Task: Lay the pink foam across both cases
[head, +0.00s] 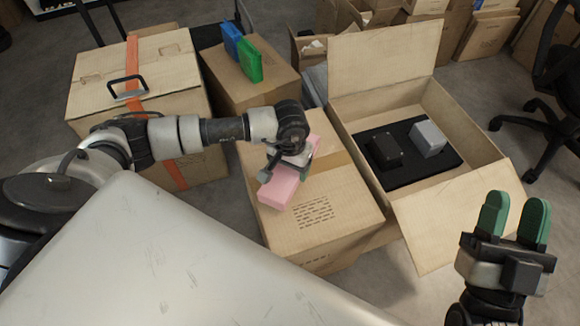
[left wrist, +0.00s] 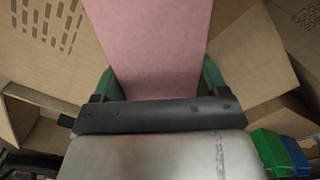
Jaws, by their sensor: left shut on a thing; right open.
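The pink foam (head: 280,193) is a long block above the top of a closed cardboard carton. My left gripper (head: 288,170) is shut on it. In the left wrist view the pink foam (left wrist: 150,45) sits between the green fingers; I cannot tell whether it touches the carton. The two cases, one black (head: 385,150) and one grey (head: 428,138), stand side by side on a black mat (head: 408,180) inside the open carton to the right. My right gripper (head: 515,215) is open and empty at the lower right, in front of the open carton.
The closed carton (head: 345,215) is beside the open carton (head: 480,150), whose flaps stand out at back and front. A blue and a green item (head: 250,62) stand on another carton behind. A large strapped box (head: 170,75) is at left. An office chair (head: 555,90) is at right.

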